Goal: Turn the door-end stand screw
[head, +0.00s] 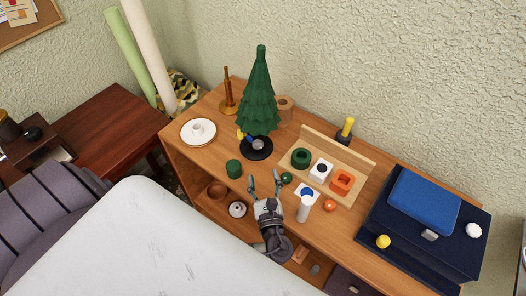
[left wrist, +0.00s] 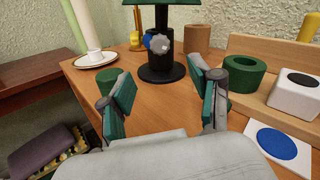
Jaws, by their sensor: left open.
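A green toy tree (head: 258,95) stands upright in a black stand (head: 257,153) on the wooden sideboard. Small screws sit around the stand's collar: a grey knob (head: 258,143), a blue one and a yellow one (head: 240,134). In the left wrist view the grey knob (left wrist: 160,45) faces me, with the blue one (left wrist: 148,40) just left of it. I cannot tell which is the door-end screw. My left gripper (head: 265,184) is open and empty, in front of the stand and apart from it. Its fingers (left wrist: 163,98) frame bare wood. My right gripper is not in view.
A green cylinder (head: 234,169) stands left of my gripper and a small green ball (head: 286,178) right of it. A wooden rack (head: 335,155) holds blocks and a ring. A white saucer (head: 198,132) stands left, a blue case (head: 424,202) right.

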